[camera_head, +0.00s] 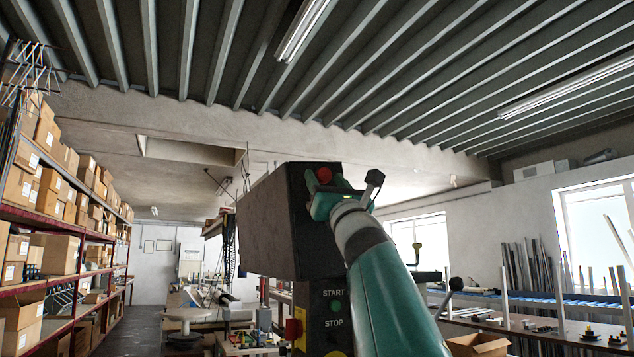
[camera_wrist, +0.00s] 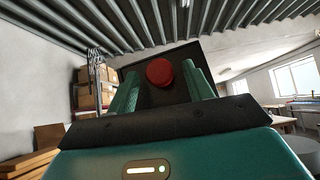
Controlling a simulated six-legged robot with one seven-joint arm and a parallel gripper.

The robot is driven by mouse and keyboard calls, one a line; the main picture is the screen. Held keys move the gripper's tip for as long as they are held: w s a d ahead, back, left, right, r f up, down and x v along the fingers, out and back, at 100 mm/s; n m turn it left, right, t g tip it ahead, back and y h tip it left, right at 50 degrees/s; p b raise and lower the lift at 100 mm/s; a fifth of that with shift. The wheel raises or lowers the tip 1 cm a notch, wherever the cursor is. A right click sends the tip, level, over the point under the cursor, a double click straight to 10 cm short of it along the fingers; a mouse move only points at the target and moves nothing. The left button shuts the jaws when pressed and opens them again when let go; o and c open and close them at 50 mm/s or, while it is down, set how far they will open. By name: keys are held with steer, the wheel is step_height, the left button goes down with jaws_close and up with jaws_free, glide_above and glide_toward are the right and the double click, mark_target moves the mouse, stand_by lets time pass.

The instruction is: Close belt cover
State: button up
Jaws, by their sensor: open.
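A dark box-shaped cover, which appears to be the belt cover (camera_head: 272,228), stands mid-picture in the head view, with a red knob (camera_head: 324,174) near its top. In the wrist view the dark cover face (camera_wrist: 139,76) fills the middle behind the red knob (camera_wrist: 159,72). My gripper (camera_head: 326,187) is at the knob, its green fingers open on either side of it in the wrist view (camera_wrist: 160,84). I cannot tell whether the fingers touch the knob. The cover's hinge and the belt are not visible, and my arm hides part of the cover's right side.
A dark panel with a green START button (camera_head: 336,307) and STOP label sits below the cover, partly behind my arm. Shelves with cardboard boxes (camera_head: 55,253) line the left. A workbench with metal profiles (camera_head: 535,325) stands at the right.

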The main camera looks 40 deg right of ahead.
steer(key=shift+w+r, duration=0.15)
steer(key=shift+w, duration=0.05)
